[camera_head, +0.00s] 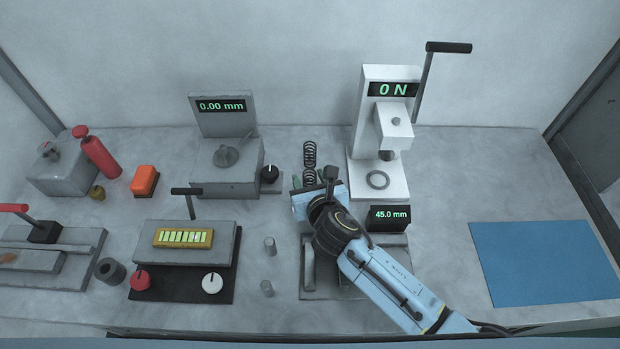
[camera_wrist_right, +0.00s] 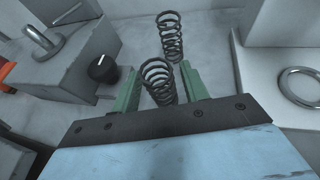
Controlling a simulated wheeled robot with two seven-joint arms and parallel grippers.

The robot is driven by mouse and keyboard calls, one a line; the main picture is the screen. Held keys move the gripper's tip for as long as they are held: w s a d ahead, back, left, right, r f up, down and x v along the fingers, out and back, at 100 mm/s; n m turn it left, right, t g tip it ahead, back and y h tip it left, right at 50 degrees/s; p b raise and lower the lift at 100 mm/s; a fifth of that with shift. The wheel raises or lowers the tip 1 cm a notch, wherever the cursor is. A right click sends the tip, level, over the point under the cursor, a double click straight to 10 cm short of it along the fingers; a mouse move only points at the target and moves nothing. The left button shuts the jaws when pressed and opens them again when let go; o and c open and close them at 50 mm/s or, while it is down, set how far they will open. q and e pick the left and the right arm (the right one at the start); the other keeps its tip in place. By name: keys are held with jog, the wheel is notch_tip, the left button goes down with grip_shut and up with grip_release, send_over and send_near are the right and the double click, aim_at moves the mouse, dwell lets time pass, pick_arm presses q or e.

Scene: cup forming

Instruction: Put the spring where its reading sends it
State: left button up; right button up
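Two dark coil springs stand in line behind the right gripper's wrist: a far spring (camera_head: 310,152) and a near spring (camera_head: 309,177). My right gripper (camera_head: 312,184) reaches in from the front right, pointing away. In the right wrist view, its green fingers (camera_wrist_right: 160,86) are apart, with the near spring (camera_wrist_right: 158,80) between or just beyond their tips; I cannot tell whether they touch it. The far spring (camera_wrist_right: 170,38) stands clear beyond. A white press (camera_head: 382,130) reads 0 N, and a small display (camera_head: 390,214) in front reads 45.0 mm. My left gripper is not in view.
A grey gauge (camera_head: 225,150) reading 0.00 mm stands left of the springs, with a black knob (camera_head: 270,174). A blue mat (camera_head: 545,262) lies at right. A yellow-framed panel (camera_head: 184,238), small metal cylinders (camera_head: 270,246) and a red bottle (camera_head: 98,155) are at left.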

jog(key=shift+o, duration=0.4)
jog(key=shift+r, duration=0.1)
jog(key=shift+s+r, duration=0.15)
jog(key=p+v, duration=0.2)
jog(key=v, duration=0.8)
jog(key=shift+s+d+r+p, duration=0.15)
jog(key=shift+s+p, duration=0.1)
jog(key=shift+p, duration=0.1)
jog(key=shift+s+d+r, duration=0.1)
jog(key=shift+s+r, duration=0.15)
jog(key=shift+s, duration=0.2)
